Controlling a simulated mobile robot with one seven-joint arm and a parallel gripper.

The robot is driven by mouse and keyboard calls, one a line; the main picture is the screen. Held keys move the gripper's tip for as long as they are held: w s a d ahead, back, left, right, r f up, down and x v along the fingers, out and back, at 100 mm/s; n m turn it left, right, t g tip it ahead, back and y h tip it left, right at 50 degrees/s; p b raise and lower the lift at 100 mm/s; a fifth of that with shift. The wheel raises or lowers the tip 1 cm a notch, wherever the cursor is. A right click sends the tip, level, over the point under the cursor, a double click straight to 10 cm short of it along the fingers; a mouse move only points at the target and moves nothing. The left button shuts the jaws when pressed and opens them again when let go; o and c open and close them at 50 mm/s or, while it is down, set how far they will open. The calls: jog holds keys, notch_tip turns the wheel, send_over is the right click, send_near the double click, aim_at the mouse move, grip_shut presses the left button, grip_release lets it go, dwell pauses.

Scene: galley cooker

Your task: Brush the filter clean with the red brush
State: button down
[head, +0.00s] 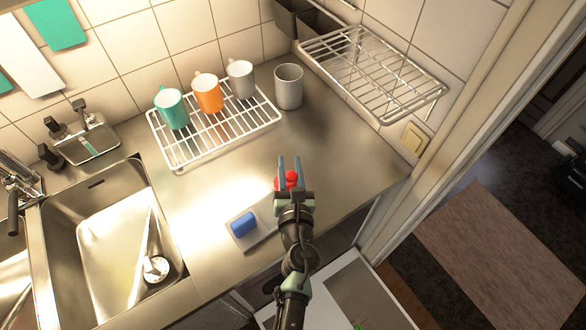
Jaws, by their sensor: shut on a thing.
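The red brush (292,178) is partly visible between the fingers of my gripper (290,162), which is shut on it. My gripper is over the right part of the steel counter, in front of the white rack. My fingers hide part of the brush, and I cannot tell whether it touches the counter. I cannot clearly make out the filter. A blue block (243,224), perhaps a sponge or second brush, lies on a flat grey tray (264,236) just left of my wrist.
A white wire rack (187,160) holds teal (171,109), orange (208,93) and pale (240,79) mugs. A grey cup (289,87) stands beside it. The sink (110,215) at left holds a pale panel and a round piece (156,269). A wall rack (372,72) hangs at right.

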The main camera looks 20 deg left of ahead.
jog(key=shift+s+d+f, duration=0.1)
jog(key=shift+s+d, duration=0.65)
jog(key=shift+d, duration=0.3)
jog(key=shift+w+a, duration=0.4)
jog(key=shift+a, duration=0.15)
notch_tip(320, 180, up, 7)
jog(key=p, duration=0.7)
jog(key=shift+r, duration=0.2)
jog(key=shift+f, duration=0.1)
notch_tip(320, 180, down, 6)
jog(key=b, duration=0.6)
jog(key=shift+f, duration=0.2)
jog(key=shift+f+b, duration=0.35)
jog(key=shift+b, duration=0.25)
